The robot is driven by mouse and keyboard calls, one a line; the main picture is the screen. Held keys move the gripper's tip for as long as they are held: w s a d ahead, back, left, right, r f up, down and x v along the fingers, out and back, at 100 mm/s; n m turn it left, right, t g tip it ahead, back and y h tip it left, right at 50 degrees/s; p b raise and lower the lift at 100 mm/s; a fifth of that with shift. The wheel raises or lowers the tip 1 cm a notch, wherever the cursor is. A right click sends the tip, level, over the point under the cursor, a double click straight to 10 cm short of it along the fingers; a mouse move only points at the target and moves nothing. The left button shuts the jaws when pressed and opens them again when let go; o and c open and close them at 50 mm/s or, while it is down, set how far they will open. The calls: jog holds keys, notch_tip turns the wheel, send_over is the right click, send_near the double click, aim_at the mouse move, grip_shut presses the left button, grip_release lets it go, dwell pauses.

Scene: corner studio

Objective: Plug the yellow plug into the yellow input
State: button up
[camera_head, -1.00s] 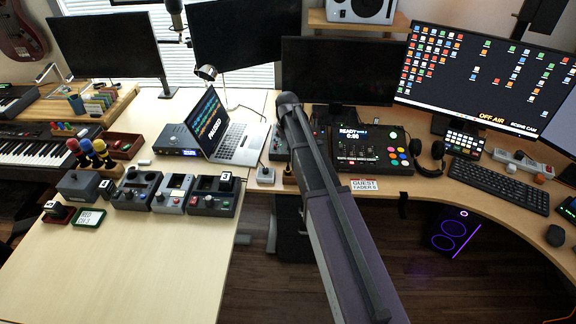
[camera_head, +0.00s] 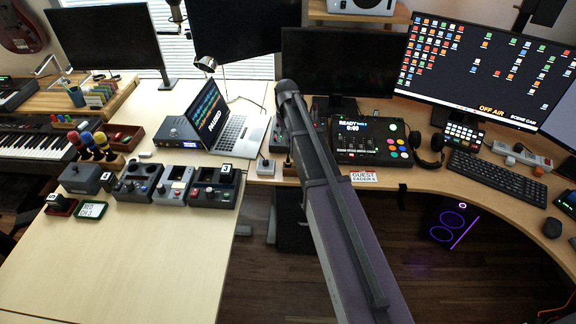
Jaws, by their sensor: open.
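A yellow-topped piece (camera_head: 100,138) stands upright with a red-topped and a blue-topped one in a wooden holder at the back left of the near table. I cannot tell whether it is the yellow plug. I cannot make out a yellow input on any of the devices. My arm rises from the bottom of the picture to a dark joint just right of the laptop. My gripper and its fingers do not show; they are out of sight beyond or behind the arm.
Several control boxes (camera_head: 182,185) line the pale table beside a laptop (camera_head: 232,133). A control deck (camera_head: 365,141), headphones (camera_head: 431,148), keyboard (camera_head: 497,178) and power strip (camera_head: 522,156) fill the curved desk at right. The near table surface (camera_head: 120,265) is clear.

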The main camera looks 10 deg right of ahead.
aim_at(288, 158)
jog(key=shift+f+b, duration=3.65)
jog(key=shift+f, duration=0.25)
jog(key=f+b, duration=0.3)
jog(key=shift+s+d+f, duration=0.1)
jog(key=shift+d+f, duration=0.1)
jog(key=shift+d, duration=0.05)
jog(key=shift+f+b, duration=0.9)
jog(key=shift+b, duration=0.2)
grip_shut()
